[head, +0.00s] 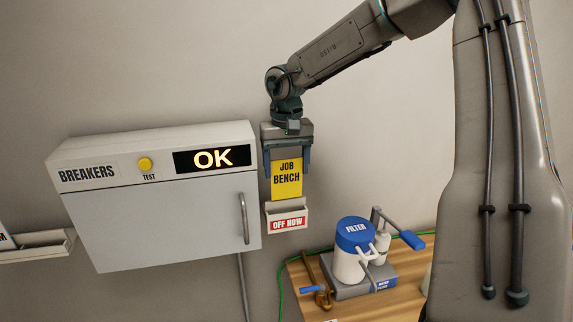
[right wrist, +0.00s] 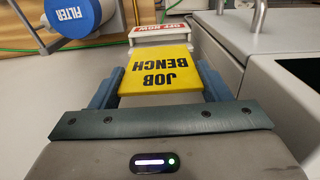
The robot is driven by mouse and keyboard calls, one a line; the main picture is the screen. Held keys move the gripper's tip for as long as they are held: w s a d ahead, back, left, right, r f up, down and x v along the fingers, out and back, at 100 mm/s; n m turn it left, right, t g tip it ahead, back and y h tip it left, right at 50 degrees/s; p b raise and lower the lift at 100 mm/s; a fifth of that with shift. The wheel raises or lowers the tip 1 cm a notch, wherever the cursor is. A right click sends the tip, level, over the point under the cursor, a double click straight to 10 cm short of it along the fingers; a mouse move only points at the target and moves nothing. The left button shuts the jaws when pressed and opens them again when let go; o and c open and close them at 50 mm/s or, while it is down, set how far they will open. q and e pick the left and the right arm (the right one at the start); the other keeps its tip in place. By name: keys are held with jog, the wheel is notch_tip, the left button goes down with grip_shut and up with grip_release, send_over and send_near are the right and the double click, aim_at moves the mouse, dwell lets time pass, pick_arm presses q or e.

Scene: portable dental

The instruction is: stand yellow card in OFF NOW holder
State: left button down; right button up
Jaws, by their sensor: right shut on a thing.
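The yellow card (head: 287,182) reads JOB BENCH and is upright in the head view. My right gripper (head: 287,165) is shut on its upper part from above; the two fingers grip its side edges. The card also shows in the right wrist view (right wrist: 163,78), between the fingers of the right gripper (right wrist: 160,85). The OFF NOW holder (head: 287,221) is a small white wall holder with a red label, directly below the card. The card's lower edge is at the holder's mouth; I cannot tell how deep it sits. The holder (right wrist: 160,33) lies just beyond the card in the wrist view. My left gripper is not in view.
A grey-white breaker box (head: 160,220) with an OK display and a door handle is close left of the holder. A blue-topped filter unit (head: 355,235) stands on the wooden bench (head: 385,300) at lower right. Another white holder (head: 40,245) is at the far left.

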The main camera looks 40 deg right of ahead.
aim_at(286, 198)
jog(key=shift+f, duration=0.1)
dwell(0.3)
jog(key=shift+f+b, duration=1.8)
jog(key=shift+f, duration=0.4)
jog(key=shift+f+b, duration=0.6)
jog(key=shift+f, duration=0.15)
jog(key=o, duration=1.1)
jog(key=shift+c, duration=0.2)
jog(key=shift+r, duration=0.1)
